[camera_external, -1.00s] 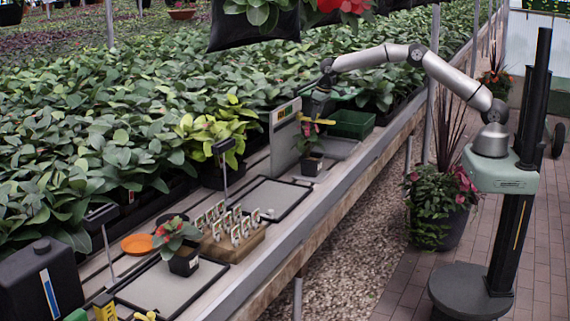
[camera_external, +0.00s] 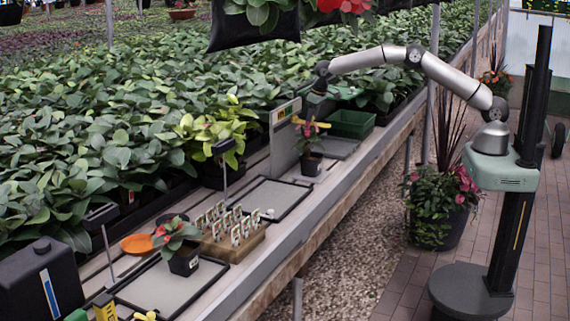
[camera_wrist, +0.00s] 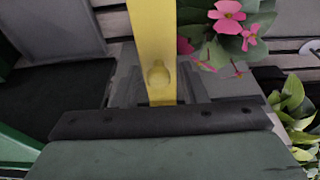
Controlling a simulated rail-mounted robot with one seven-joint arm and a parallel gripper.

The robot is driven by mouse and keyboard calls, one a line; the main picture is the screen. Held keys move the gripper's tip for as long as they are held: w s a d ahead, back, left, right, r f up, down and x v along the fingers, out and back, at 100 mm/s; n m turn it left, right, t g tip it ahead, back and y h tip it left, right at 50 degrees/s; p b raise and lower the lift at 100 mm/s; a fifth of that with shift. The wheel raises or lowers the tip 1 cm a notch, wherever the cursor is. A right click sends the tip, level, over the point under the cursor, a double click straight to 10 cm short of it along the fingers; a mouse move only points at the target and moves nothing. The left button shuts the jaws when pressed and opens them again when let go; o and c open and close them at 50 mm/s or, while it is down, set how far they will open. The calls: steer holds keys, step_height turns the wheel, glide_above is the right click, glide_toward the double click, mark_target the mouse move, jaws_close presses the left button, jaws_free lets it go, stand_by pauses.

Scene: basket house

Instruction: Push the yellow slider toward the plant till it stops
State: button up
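The yellow slider (camera_external: 298,120) shows as a small yellow piece beside the upright grey panel in the external view. In the wrist view it is a broad yellow bar (camera_wrist: 153,25) with a round knob, running up from my gripper. The plant (camera_external: 310,137), pink-flowered in a dark pot, stands just in front of the panel; its flowers (camera_wrist: 228,15) are right of the bar in the wrist view. My gripper (camera_external: 316,97) is above the plant, near the slider.
The grey panel (camera_external: 286,140) stands close by on the bench. A green tray (camera_external: 351,124) lies to its right. A wooden rack of labels (camera_external: 233,240), a red-flowered potted plant (camera_external: 180,240) and an orange dish (camera_external: 137,243) are nearer the camera. Dense foliage lines the bench's left side.

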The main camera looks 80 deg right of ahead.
steer(key=a, duration=0.1)
steer(key=w+a, duration=0.1)
steer(key=shift+a+p, duration=0.35)
steer(key=shift+a, duration=0.05)
steer(key=shift+d, duration=0.2)
steer(key=w+p+v, duration=0.1)
steer(key=p+v, duration=0.3)
steer(key=v, duration=0.2)
steer(key=shift+d+r+p, duration=0.3)
steer(key=shift+r+p, duration=0.05)
steer(key=shift+r, duration=0.25)
steer(key=shift+d, duration=0.1)
